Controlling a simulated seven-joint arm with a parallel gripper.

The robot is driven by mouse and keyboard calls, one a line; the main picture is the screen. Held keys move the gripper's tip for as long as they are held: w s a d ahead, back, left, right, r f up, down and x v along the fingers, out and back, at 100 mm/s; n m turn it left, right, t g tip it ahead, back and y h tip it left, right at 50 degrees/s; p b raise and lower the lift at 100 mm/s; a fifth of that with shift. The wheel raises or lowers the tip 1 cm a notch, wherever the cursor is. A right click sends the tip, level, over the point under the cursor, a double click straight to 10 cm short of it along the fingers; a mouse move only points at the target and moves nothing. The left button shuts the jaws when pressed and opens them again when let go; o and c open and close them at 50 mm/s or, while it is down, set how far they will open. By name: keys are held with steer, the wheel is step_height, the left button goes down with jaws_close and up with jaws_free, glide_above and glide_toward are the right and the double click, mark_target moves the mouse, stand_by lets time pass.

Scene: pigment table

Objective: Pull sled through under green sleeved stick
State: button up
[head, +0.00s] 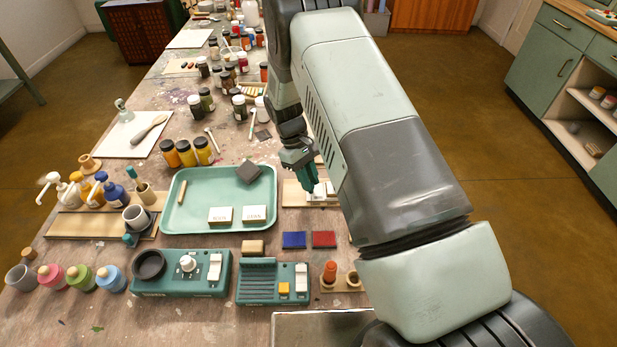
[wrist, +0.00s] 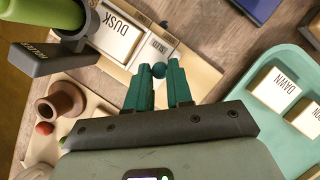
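In the wrist view a pale sled (wrist: 155,50) with a small label lies on a wooden board, with a small teal ball knob (wrist: 158,71) at its near end. A white block marked DUSK (wrist: 118,35) sits right behind it. My gripper (wrist: 159,73) has its teal fingers close together on either side of the knob, seemingly clamped on it. The green sleeved stick (wrist: 45,12) shows at the upper left, above a dark labelled piece (wrist: 45,58); its far end is out of frame. In the head view my gripper (head: 313,187) is low over the board, and my arm hides the stick.
A teal tray (head: 172,215) with two white labelled blocks, DAWN among them, lies left of the board. Blue (head: 293,240) and red (head: 324,239) pads lie in front. A brown spool (wrist: 66,101) stands at the wrist view's left. Bottles and jars crowd the table behind.

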mark_target(328, 188)
jaws_close()
steer(key=shift+d, duration=2.2)
steer(key=o, duration=0.6)
jaws_free()
